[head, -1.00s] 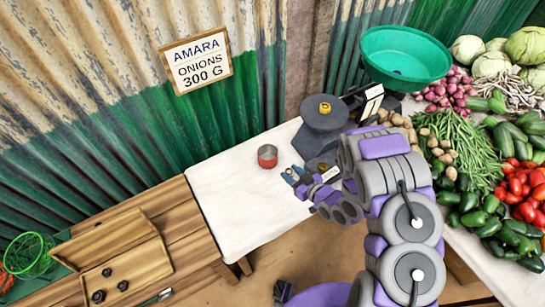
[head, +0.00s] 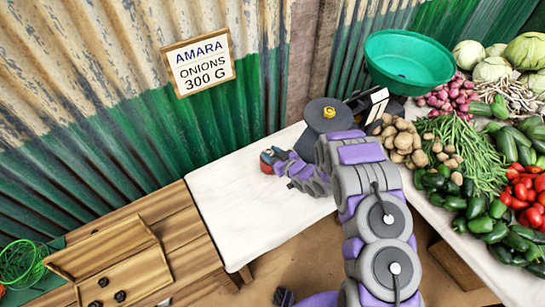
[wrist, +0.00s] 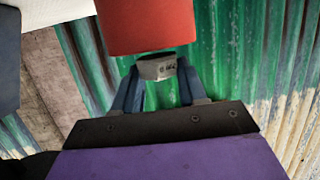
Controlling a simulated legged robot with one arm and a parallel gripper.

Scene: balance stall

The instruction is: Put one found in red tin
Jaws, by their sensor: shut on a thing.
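The red tin (head: 267,163) stands on the white counter, partly hidden by my gripper. In the wrist view the tin (wrist: 145,25) fills the top middle, and its opening is not visible. My gripper (wrist: 158,72) is shut on a small grey metal weight (wrist: 157,67) with markings on its face. The weight is close to the tin's lower edge in that view; I cannot tell if they touch. In the head view my gripper (head: 273,157) is at the tin, and the held weight is hidden.
The balance's dark plate (head: 329,113) bears a brass weight; its green pan (head: 408,58) is to the right. Vegetables crowd the right. A wooden box (head: 115,262) with dark weights sits lower left. The counter's front (head: 235,225) is clear. An onions sign (head: 198,61) hangs behind.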

